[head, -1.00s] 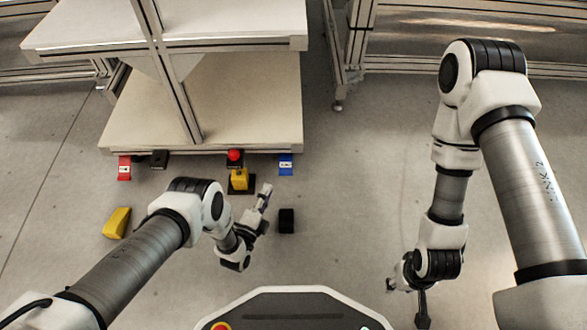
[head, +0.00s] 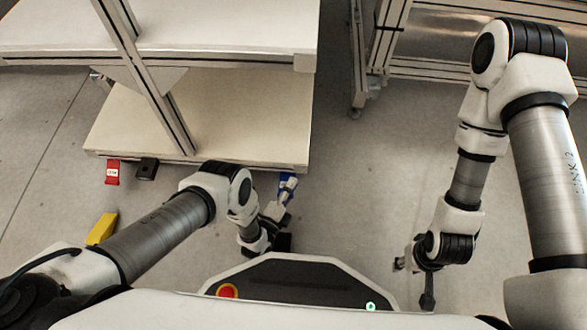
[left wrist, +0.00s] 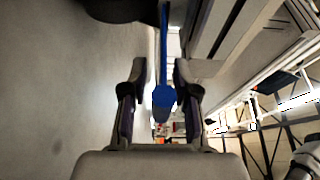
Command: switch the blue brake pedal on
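The blue brake pedal (head: 288,179) sits at the front edge of the low shelf in the head view, partly covered by my left gripper (head: 284,190). In the left wrist view the blue pedal (left wrist: 163,95) shows edge-on as a narrow blue bar with a wider end. It lies between the two fingers of my left gripper (left wrist: 160,68), with a visible gap on each side. The left gripper is open. My right gripper (head: 400,264) hangs low over the floor at the right, far from the pedal; its fingers are too small to read.
A red pedal (head: 112,172) and a black one (head: 147,168) stand along the shelf edge (head: 230,163) at the left. A yellow block (head: 102,229) lies on the floor beside my left arm. Floor is clear between the arms.

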